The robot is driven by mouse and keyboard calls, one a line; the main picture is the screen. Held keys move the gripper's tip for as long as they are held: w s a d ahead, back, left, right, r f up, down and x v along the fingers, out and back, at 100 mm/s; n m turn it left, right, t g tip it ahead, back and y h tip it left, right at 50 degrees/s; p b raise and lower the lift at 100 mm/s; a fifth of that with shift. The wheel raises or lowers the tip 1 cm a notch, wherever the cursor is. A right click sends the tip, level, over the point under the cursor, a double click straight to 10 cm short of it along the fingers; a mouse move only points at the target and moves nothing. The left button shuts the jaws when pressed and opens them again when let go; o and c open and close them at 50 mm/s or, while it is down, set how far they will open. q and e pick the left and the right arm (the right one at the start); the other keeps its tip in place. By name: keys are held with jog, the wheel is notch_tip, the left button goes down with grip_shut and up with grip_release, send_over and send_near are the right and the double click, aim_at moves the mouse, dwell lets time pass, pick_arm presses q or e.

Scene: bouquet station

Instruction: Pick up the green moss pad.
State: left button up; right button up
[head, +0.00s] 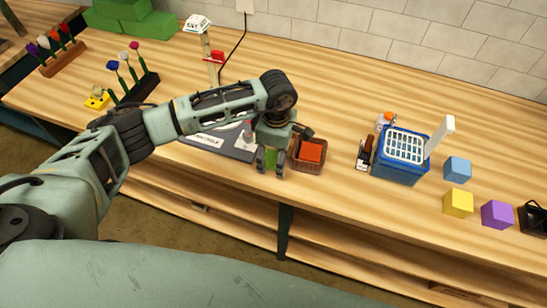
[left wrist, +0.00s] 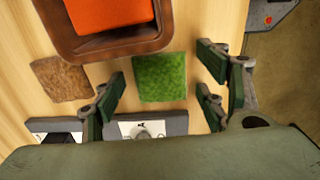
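The green moss pad (left wrist: 160,77) lies flat on the wooden counter, a textured green square, seen from above in the left wrist view. In the head view the green moss pad (head: 270,158) shows as a small green patch between the fingers. My left gripper (left wrist: 163,82) is open, with one finger side left of the pad and the other right of it, a gap on both sides. In the head view my left gripper (head: 270,160) points down near the counter's front edge. I cannot tell its exact height above the pad. My right gripper is not in view.
A brown tray (head: 296,164) holding an orange block (head: 311,151) stands close beside the pad. A brown pad (left wrist: 60,78) and a grey board (head: 198,143) are nearby. A blue basket (head: 388,170) and blue (head: 457,169), yellow (head: 458,203) and purple (head: 497,214) cubes stand right.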

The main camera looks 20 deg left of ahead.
pick_arm(q)
jog(key=c, duration=0.7)
jog(key=shift+o, duration=0.2)
jog(key=shift+r, duration=0.15)
